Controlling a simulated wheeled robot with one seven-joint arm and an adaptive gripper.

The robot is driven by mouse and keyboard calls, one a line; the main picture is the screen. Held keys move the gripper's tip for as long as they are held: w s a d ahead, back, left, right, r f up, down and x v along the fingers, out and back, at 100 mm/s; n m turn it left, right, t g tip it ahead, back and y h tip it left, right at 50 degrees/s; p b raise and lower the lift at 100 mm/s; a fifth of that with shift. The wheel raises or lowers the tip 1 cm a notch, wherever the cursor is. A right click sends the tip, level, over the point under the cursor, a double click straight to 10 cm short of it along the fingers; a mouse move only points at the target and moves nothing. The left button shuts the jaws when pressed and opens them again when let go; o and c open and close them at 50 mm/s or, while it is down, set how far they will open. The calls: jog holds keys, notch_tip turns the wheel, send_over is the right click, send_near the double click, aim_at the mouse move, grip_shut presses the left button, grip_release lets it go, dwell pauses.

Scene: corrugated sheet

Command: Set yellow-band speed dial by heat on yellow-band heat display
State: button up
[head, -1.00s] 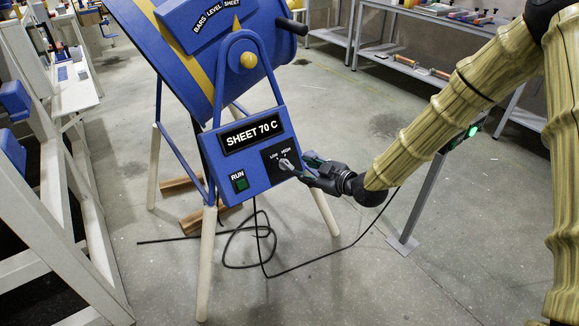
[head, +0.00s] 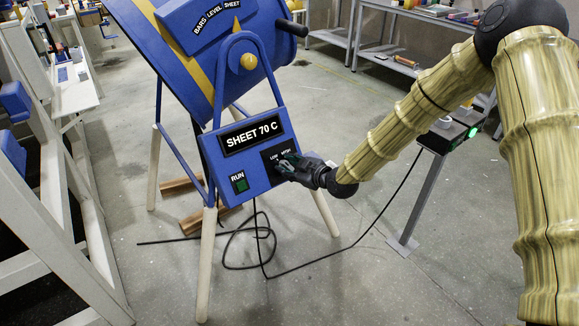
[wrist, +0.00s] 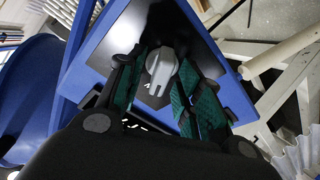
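The blue machine has a yellow band (head: 201,62) on its drum and a blue control box (head: 220,180). The box's heat display (head: 252,135) reads "SHEET 70 C". Below it is a black dial plate with LOW and HIGH marks. The grey dial knob (wrist: 160,66) shows in the wrist view, between the fingers; in the head view my fingers hide it. My gripper (head: 284,166) is at the dial plate. Its green-padded fingers stand apart on either side of the knob, with gaps visible. I cannot tell the dial's setting from here.
A green RUN button (head: 240,182) is on the box's lower left. A black cable (head: 330,252) runs over the floor to a stand with a green light (head: 472,132). A white frame (head: 60,230) stands at left. The floor in front is mostly clear.

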grip_shut()
jog(key=shift+m, duration=0.4)
jog(key=m+t+h, duration=0.1)
jog(key=m, duration=0.5)
jog(key=m+h, duration=0.1)
jog(key=m, duration=0.5)
jog(key=shift+d+t+p, duration=0.1)
jog(key=shift+t+p, duration=0.2)
jog(key=shift+t, duration=0.1)
jog(key=shift+m, duration=0.4)
jog(key=shift+o, duration=0.4)
grip_release()
